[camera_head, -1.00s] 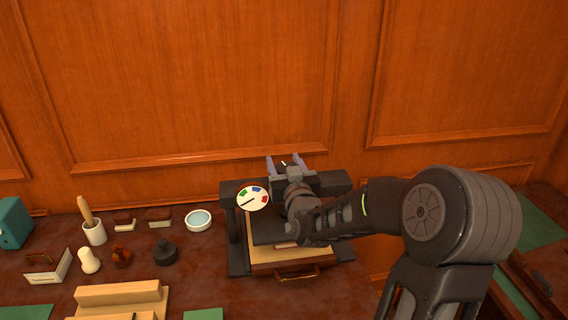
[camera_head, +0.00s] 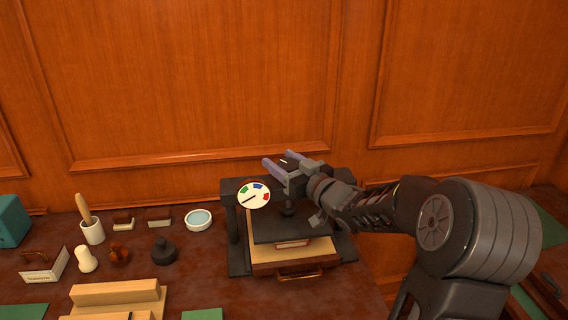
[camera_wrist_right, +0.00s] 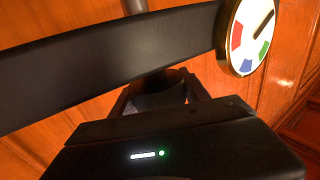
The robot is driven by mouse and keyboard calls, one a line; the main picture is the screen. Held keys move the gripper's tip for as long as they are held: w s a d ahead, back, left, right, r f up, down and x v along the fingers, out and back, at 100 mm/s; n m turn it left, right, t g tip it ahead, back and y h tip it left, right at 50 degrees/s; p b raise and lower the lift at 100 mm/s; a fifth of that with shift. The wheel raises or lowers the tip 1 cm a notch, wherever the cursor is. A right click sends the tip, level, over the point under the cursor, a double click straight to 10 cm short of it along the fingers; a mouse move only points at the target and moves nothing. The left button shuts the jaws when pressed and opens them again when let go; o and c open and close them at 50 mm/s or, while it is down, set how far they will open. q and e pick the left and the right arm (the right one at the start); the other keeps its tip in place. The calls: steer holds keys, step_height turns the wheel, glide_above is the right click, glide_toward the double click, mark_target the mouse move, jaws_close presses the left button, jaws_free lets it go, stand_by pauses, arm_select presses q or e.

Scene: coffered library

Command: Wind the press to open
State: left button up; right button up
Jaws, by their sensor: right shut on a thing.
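The press has a black frame (camera_head: 233,240) with a crossbar, a flat black plate (camera_head: 275,229) and a wooden base with a brass handle. A thin reddish book (camera_head: 291,244) lies beneath the plate. A round dial (camera_head: 253,194) with green, blue and red marks is fixed to the crossbar; its needle points to the lower left. It also shows in the right wrist view (camera_wrist_right: 249,38). My right gripper (camera_head: 280,163) is shut on the press's dark handle (camera_wrist_right: 158,92) above the crossbar, mostly hidden by the fingers. My left gripper is out of view.
Left of the press are a white bowl (camera_head: 199,220), a dark round-topped pot (camera_head: 164,251), a cup with a wooden tool (camera_head: 92,232) and small stamps. A stepped wooden block (camera_head: 118,297) lies at the front. A panelled wall (camera_head: 200,80) stands close behind.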

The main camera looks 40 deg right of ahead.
steer(key=n+y+p, duration=0.1)
steer(key=y, duration=0.1)
steer(key=n+y+p, duration=0.1)
steer(key=y, duration=0.1)
steer(key=shift+a+r+n, duration=0.15)
steer(key=shift+a+n, duration=0.05)
steer(key=shift+n, duration=0.2)
steer(key=shift+a+n+g+y+p, duration=0.1)
steer(key=shift+n+g+y+p, duration=0.25)
steer(key=shift+y, duration=0.45)
steer(key=shift+n+g+y, duration=0.35)
steer(key=shift+n+y, duration=0.2)
steer(key=shift+y, duration=0.25)
steer(key=shift+s+a+f+n+y+b, duration=0.15)
steer(key=shift+f+n+y+b, duration=0.15)
steer(key=shift+n+y, duration=0.15)
steer(key=shift+a+f+n+g+y+b, duration=0.1)
steer(key=shift+n+g+y+b, duration=0.55)
steer(key=shift+y, duration=0.3)
steer(key=shift+s+a+n+g+y+b, duration=0.15)
steer(key=shift+n+g+y+b, duration=0.2)
steer(key=shift+y+b, duration=0.2)
steer(key=shift+a+r+n+g+y, duration=0.1)
steer(key=shift+r+n+g+y, duration=0.15)
steer(key=shift+r+g+y, duration=0.1)
